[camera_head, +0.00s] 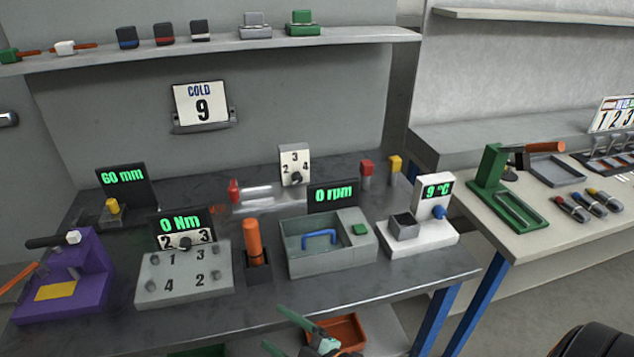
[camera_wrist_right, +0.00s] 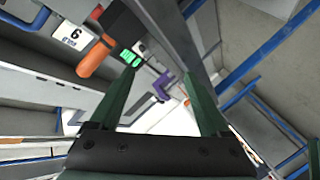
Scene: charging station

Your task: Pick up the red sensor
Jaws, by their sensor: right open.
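A small block with a red top and a grey lower part (camera_head: 367,170) stands at the back right of the grey workbench (camera_head: 350,310). A similar yellow-topped one (camera_head: 395,166) stands just right of it. A black block with a red stripe (camera_head: 165,34) sits on the upper shelf; I cannot tell for sure which red piece is the sensor. My right gripper (camera_head: 271,327) has green fingers, is open and empty, and is low at the bench's front edge, well away from both. It also shows in the right wrist view (camera_wrist_right: 158,74). My left gripper is not in view.
A grey tub with a blue handle (camera_head: 320,238), a white device reading 9 °C (camera_head: 425,240) and an orange-handled tool (camera_head: 254,240) stand along the bench front. A purple device (camera_head: 68,280) is at left. An orange bin (camera_head: 340,328) is below the bench's edge.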

